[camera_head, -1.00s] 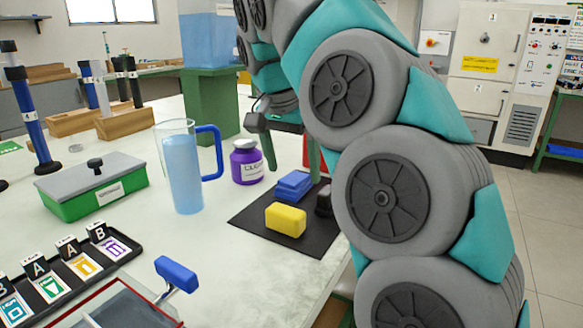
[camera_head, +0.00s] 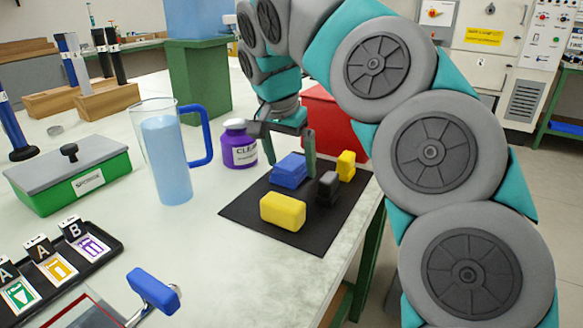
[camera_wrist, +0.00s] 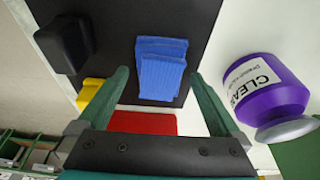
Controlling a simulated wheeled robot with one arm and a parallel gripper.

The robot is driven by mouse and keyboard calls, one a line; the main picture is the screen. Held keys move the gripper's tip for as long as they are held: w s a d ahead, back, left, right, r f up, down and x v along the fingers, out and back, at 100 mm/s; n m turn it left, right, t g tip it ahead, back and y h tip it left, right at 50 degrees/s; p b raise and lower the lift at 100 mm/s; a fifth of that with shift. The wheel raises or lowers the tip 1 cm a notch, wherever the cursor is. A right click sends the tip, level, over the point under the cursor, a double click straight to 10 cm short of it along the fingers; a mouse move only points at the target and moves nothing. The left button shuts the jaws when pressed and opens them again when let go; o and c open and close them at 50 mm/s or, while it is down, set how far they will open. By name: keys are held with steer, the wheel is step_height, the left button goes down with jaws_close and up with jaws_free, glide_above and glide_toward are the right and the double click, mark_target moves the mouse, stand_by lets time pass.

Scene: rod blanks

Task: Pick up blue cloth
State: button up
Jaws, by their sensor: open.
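The folded blue cloth (camera_head: 288,172) lies on the black mat (camera_head: 245,212), behind the yellow block. In the wrist view the cloth (camera_wrist: 162,80) is a ribbed, stacked pad near the middle, between and just beyond my fingertips. My gripper (camera_head: 289,150) is open and empty, with its green fingers close to the cloth, one on either side as seen from the wrist. In the wrist view my gripper (camera_wrist: 160,75) has nothing between its jaws. I cannot tell the exact height of the fingertips above the mat.
A yellow block (camera_head: 283,210), a black block (camera_head: 327,187) and a smaller yellow piece (camera_head: 346,165) share the mat. A purple cleaner bottle (camera_head: 238,147) and a water jug (camera_head: 165,155) stand to the left. A red container (camera_head: 322,112) is behind.

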mark_target(294, 160)
steer(key=shift+f, duration=0.3)
steer(key=c, duration=1.3)
steer(key=shift+r, duration=0.1)
steer(key=shift+s+d+r, duration=0.1)
steer(key=shift+r, duration=0.35)
steer(key=shift+r+b, duration=0.3)
steer(key=shift+r, duration=1.55)
steer(key=shift+p+v, duration=0.3)
steer(key=shift+v, duration=0.85)
steer(key=s+b, duration=0.1)
steer(key=s, duration=0.5)
steer(key=s+d, duration=0.1)
steer(key=s, duration=0.5)
steer(key=s+d+b, duration=0.1)
steer(key=s, duration=0.6)
steer(key=shift+d+b, duration=0.15)
steer(key=shift+b, duration=0.2)
